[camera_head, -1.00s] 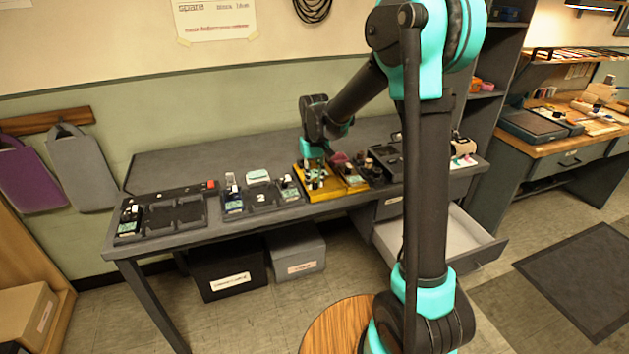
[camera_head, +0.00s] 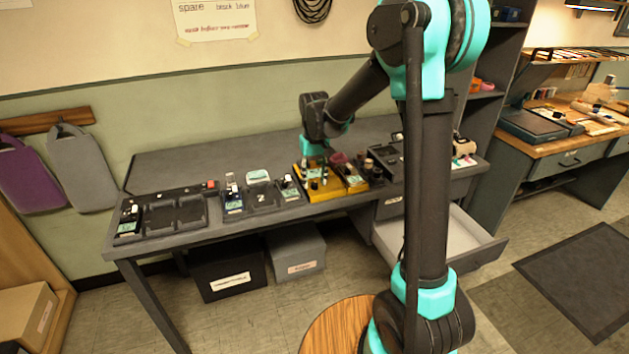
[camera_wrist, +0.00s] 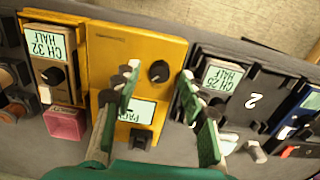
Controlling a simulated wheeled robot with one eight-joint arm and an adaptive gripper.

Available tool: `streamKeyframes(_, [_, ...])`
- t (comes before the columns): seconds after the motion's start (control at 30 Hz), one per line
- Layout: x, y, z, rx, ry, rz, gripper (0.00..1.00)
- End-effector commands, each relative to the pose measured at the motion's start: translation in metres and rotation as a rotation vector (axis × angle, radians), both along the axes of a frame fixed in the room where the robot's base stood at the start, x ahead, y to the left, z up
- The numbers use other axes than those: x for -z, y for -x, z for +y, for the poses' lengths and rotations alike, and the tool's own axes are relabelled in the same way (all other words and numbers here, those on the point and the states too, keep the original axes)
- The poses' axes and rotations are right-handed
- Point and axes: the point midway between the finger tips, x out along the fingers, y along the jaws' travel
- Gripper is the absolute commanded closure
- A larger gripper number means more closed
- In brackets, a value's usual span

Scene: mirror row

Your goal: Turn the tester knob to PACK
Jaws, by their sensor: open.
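The yellow tester (camera_wrist: 168,42) lies in the middle of the wrist view, which shows it upside down. Its round black knob (camera_wrist: 158,71) stands on the bare yellow face. A pale label panel (camera_wrist: 143,110) on the tester reads PACK in part; the left finger hides some of it. My gripper (camera_wrist: 158,73) is open, with one fingertip on each side of the knob and visible gaps between. I cannot tell how high the tips are above the face. In the head view my gripper (camera_head: 314,160) is over the yellow tester (camera_head: 325,192) on the bench.
A CH 29 unit (camera_wrist: 222,78) and a black tray (camera_wrist: 262,85) are close on the right. An open drawer (camera_head: 455,245) juts out below the bench.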

Motion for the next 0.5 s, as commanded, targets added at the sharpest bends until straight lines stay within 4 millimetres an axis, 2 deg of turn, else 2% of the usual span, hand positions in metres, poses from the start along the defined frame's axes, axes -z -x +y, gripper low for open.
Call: streamKeyframes(0.5, [-0.093, 0.0, 0.0, 0.0, 0.0, 0.0, 0.58])
